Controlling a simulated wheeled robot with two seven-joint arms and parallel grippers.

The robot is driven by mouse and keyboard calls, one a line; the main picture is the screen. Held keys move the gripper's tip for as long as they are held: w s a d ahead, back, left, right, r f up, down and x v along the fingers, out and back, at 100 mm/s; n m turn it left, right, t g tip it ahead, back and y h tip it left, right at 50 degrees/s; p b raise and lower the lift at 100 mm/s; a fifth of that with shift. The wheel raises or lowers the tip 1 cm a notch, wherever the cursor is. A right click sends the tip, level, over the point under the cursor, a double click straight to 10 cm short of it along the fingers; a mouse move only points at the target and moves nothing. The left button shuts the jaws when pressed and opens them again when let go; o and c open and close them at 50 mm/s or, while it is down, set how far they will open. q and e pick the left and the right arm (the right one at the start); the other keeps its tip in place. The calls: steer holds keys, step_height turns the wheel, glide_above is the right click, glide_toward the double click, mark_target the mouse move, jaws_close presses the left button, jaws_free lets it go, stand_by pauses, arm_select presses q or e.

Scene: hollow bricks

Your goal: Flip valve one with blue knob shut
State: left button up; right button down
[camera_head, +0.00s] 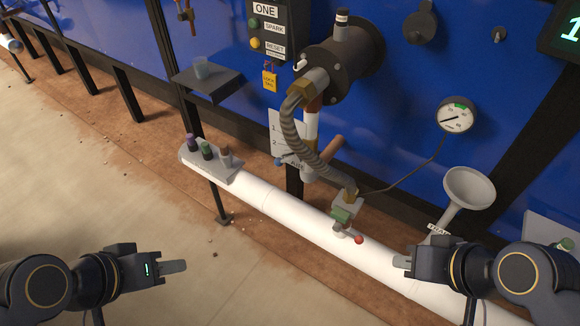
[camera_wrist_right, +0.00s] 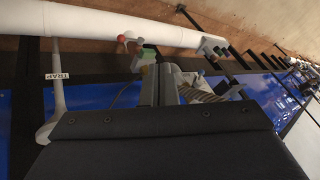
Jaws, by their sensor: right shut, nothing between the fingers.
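A small blue knob (camera_head: 279,162) shows on a lever beside the pale fitting under the blue panel labelled ONE. A brown handle-like bar (camera_head: 328,150) sits beside that fitting, and the ribbed hose partly covers this area. A second valve, with a green body (camera_head: 341,216) and a red knob (camera_head: 359,240), sits at the hose's lower end on the white pipe; its red knob also shows in the right wrist view (camera_wrist_right: 122,38). My right gripper (camera_head: 402,262) is shut and empty, right of the red knob.
The white pipe (camera_head: 262,196) runs diagonally in front of the blue panel. The ribbed hose (camera_head: 304,142) hangs from the dark flange. A white funnel (camera_head: 469,188) stands behind my right gripper. A small shelf (camera_head: 211,81) holds a cup. The floor at left is open.

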steer(key=w+f+m+t+b, duration=0.1)
steer(key=w+f+b, duration=0.2)
steer(key=f+b, duration=1.15)
steer(key=w+f+t+b, duration=0.1)
steer(key=w+f+b, duration=0.1)
steer(key=f+b, duration=1.25)
steer(key=w+a+r+m+t, duration=0.2)
steer(key=w+a+m+t, duration=0.1)
steer(key=w, duration=0.4)
steer(key=w+a+r+m+t+y+b, duration=0.1)
steer(key=w+a+r+m+t, duration=0.1)
steer(key=w+a+m+t, duration=0.2)
steer(key=w+a+r+m+t+y, duration=0.1)
steer(key=w+a+r+m+t, duration=0.2)
steer(key=w, duration=0.7)
steer(key=a+m+t, duration=0.1)
steer(key=a+m, duration=0.1)
steer(key=m, duration=0.1)
steer(key=shift+w+a, duration=0.2)
steer(key=shift+w, duration=0.15)
